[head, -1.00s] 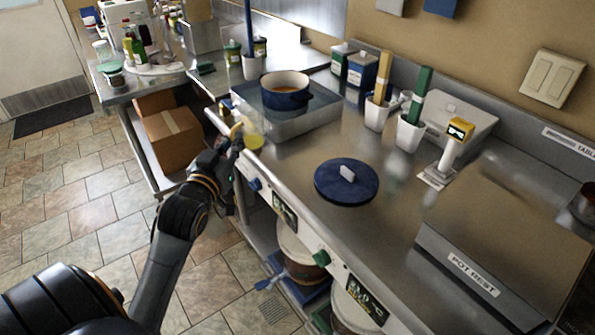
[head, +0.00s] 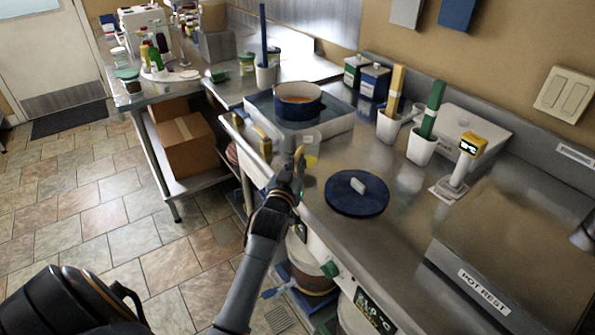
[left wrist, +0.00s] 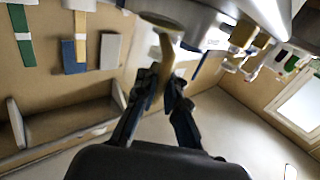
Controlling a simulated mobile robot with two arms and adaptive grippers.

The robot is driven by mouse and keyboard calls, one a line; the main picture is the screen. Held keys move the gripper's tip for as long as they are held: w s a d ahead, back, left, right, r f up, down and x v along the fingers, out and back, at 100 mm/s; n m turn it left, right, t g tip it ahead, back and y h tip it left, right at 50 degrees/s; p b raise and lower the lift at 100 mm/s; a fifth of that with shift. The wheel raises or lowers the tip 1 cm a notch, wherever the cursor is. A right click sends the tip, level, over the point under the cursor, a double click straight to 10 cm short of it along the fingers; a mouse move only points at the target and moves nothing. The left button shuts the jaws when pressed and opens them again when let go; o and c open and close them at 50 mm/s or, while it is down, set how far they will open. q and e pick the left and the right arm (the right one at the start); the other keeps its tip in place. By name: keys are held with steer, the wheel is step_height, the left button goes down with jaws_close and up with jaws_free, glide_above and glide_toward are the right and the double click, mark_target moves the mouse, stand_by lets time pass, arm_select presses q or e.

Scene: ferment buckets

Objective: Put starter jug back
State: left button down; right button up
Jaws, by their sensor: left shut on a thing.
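The starter jug (head: 312,161) appears to be the clear vessel with yellow at the counter's front edge in the head view, mostly hidden behind my left gripper. My left gripper (head: 298,176) is shut on its tan upright handle. In the left wrist view the tan handle (left wrist: 167,52) stands between the fingers of the gripper (left wrist: 168,82); the jug's body is hard to make out there. I cannot tell whether the jug touches the counter. My right gripper is not in view.
A blue pot (head: 298,108) sits on a steel basin (head: 330,125) behind the jug. A round blue lid (head: 345,203) lies to the right. White cups (head: 421,148) with coloured strips and a yellow-headed device (head: 470,147) stand further back. Bare counter (head: 400,210) lies right of the lid.

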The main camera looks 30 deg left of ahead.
arm_select(q)
steer(key=shift+f, duration=1.55)
steer(key=shift+f, duration=0.15)
steer(key=c, duration=1.4)
jaws_free()
steer(key=shift+r+p, duration=0.2)
steer(key=shift+p, duration=0.1)
steer(key=b+v, duration=0.1)
steer(key=v, duration=1.1)
steer(key=shift+d, duration=0.1)
